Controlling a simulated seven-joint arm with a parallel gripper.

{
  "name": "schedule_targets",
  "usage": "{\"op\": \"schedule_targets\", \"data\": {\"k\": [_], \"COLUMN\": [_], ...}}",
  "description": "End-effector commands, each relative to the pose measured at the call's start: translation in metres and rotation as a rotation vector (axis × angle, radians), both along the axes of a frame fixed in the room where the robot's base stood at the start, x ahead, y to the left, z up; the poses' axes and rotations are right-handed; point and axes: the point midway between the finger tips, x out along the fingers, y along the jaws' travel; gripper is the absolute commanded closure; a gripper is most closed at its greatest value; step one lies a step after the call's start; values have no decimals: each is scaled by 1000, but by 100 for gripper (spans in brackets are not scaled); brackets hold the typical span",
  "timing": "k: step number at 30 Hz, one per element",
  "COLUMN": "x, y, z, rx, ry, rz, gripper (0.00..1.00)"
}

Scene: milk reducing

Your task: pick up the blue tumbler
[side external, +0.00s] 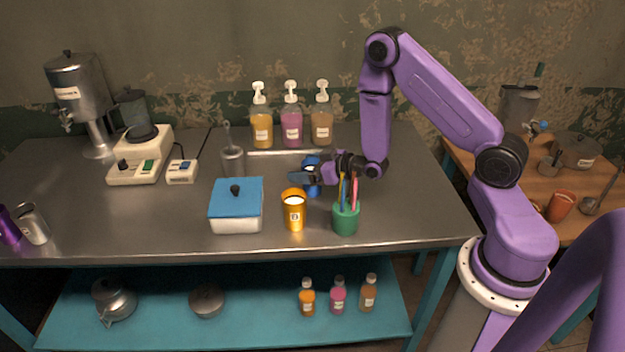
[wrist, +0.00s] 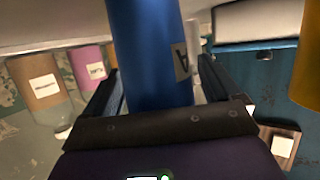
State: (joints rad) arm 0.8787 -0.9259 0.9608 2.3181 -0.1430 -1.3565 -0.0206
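The blue tumbler (side external: 312,161) stands on the metal table, behind the yellow cup in the side view and partly hidden by my gripper (side external: 303,177). The gripper looks open around the tumbler.
A yellow cup (side external: 294,212) and a green holder with pens (side external: 346,219) stand in front of the gripper. A white box with a blue lid (side external: 236,205) is to the left. Pump bottles (side external: 291,128) stand behind. A grey container (side external: 232,161) is at back left.

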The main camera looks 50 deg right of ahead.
Motion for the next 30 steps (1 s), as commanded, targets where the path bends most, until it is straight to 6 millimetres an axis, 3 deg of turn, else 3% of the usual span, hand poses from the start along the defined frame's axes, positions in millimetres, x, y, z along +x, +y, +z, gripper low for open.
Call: {"op": "schedule_targets", "data": {"k": [1, 5, 6, 20, 30], "x": [0, 0, 0, 1, 1], "y": [0, 0, 0, 0, 0], "z": [0, 0, 0, 9, 48], "rx": [0, 0, 0, 0, 0], "ry": [0, 0, 0, -3, -7], "rz": [0, 0, 0, 0, 1], "gripper": [27, 70, 71, 72, 72]}}
